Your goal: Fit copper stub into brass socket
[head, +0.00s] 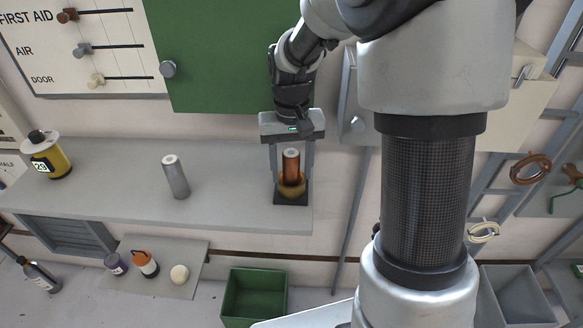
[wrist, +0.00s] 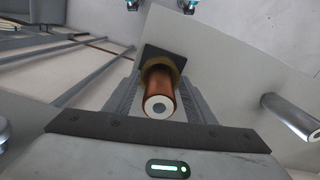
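The copper stub (head: 291,168) stands upright with its lower end in the brass socket (head: 292,188), which sits on a dark square base at the right end of the grey shelf. In the wrist view the stub (wrist: 159,93) shows its pale ringed end towards me, with the brass socket (wrist: 174,66) around its far end. My gripper (head: 292,176) reaches down over them, one finger on each side of the stub. The fingers are open, with gaps between them and the stub in the head view. How deep the stub sits is hidden inside the socket.
A grey cylinder (head: 176,177) stands on the shelf (head: 110,196) left of my gripper; a yellow canister (head: 50,158) stands farther left. A green bin (head: 254,296) is below. A green panel (head: 222,60) is on the wall behind. The shelf between cylinder and socket is clear.

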